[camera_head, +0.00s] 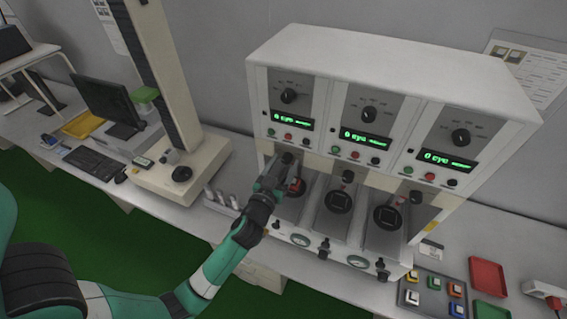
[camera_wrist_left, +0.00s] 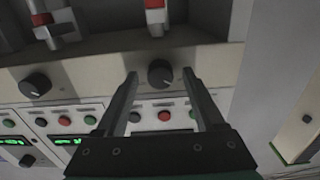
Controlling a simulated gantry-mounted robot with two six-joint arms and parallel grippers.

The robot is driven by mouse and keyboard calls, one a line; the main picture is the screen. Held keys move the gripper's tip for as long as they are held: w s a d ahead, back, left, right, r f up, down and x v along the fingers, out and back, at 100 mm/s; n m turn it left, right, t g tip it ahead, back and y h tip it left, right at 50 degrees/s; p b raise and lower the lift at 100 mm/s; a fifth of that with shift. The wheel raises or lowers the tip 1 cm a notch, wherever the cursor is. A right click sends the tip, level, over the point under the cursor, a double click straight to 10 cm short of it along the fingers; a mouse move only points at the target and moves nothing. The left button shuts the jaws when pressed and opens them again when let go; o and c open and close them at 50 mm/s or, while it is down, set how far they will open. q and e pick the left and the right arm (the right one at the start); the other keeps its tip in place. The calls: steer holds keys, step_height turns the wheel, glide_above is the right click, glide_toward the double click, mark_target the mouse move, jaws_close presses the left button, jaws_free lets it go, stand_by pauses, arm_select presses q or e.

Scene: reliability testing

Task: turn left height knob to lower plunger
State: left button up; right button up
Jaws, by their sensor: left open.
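The three-station test machine (camera_head: 390,60) stands on the bench. Its left height knob (camera_head: 287,158) is a small black knob on the cream strip below the left display. My left gripper (camera_head: 282,168) is at this knob, reaching up from below. In the left wrist view, the open fingers of the gripper (camera_wrist_left: 159,76) stand on either side of the knob (camera_wrist_left: 160,72), with a visible gap on each side. The left plunger (camera_wrist_left: 155,18), with a red part, shows at the top of the wrist view. My right gripper is not in view.
The middle height knob (camera_head: 347,176) and right height knob (camera_head: 415,197) sit along the same strip. A tall column tester (camera_head: 160,70) stands to the left. A button box (camera_head: 433,290) and red tray (camera_head: 487,274) lie at the right.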

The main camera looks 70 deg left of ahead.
arm_select(q)
steer(key=shift+c, duration=0.2)
jaws_close()
steer(key=shift+m, duration=0.3)
steer(key=m, duration=0.4)
steer(key=shift+m, duration=0.3)
steer(key=m+p, duration=0.1)
steer(key=m, duration=0.5)
steer(key=shift+r+p, duration=0.1)
steer(key=shift+p, duration=0.3)
steer(key=m+p, duration=0.1)
steer(key=m, duration=0.5)
steer(key=shift+m+p, duration=0.3)
steer(key=shift+p, duration=0.1)
steer(key=m+p, duration=0.1)
steer(key=m, duration=0.5)
steer(key=shift+p, duration=0.3)
